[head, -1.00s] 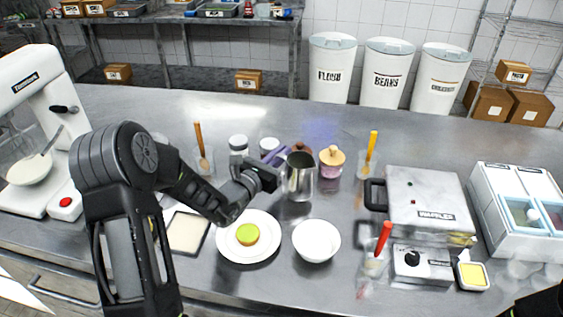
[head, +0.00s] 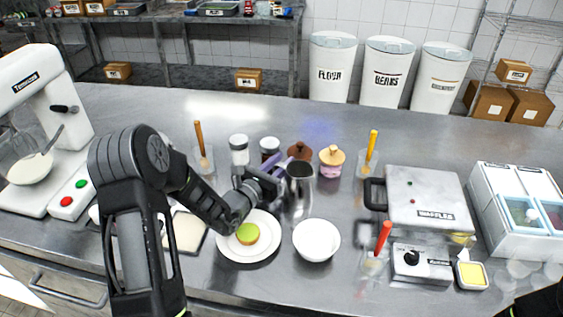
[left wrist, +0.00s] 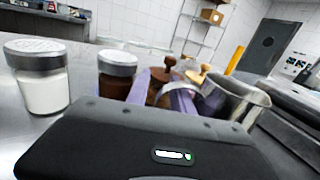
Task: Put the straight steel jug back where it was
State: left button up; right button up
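The straight steel jug (head: 301,190) is upright near the middle of the counter, behind the white bowl. My left gripper (head: 277,177) is at its left side, its purple fingers closed at the jug's handle side. In the left wrist view the jug (left wrist: 243,98) is right of the purple fingers (left wrist: 178,100); the exact grip is partly hidden. I cannot tell whether the jug's base touches the counter.
A white bowl (head: 316,240) and a plate (head: 266,255) with a green-topped food item are in front. A brown-lidded jar (head: 299,150), a tan-lidded jar (head: 332,160) and shakers (head: 239,150) stand close behind. A waffle maker (head: 430,200) is at the right.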

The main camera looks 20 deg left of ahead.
pick_arm(q)
jog(key=shift+r, duration=0.1)
jog(key=s, duration=0.3)
jog(key=s+a+b, duration=0.1)
jog(key=s, duration=0.3)
jog(key=s+a+b, duration=0.1)
jog(key=s, duration=0.2)
jog(key=shift+s, duration=0.9)
jog(key=shift+s, duration=0.1)
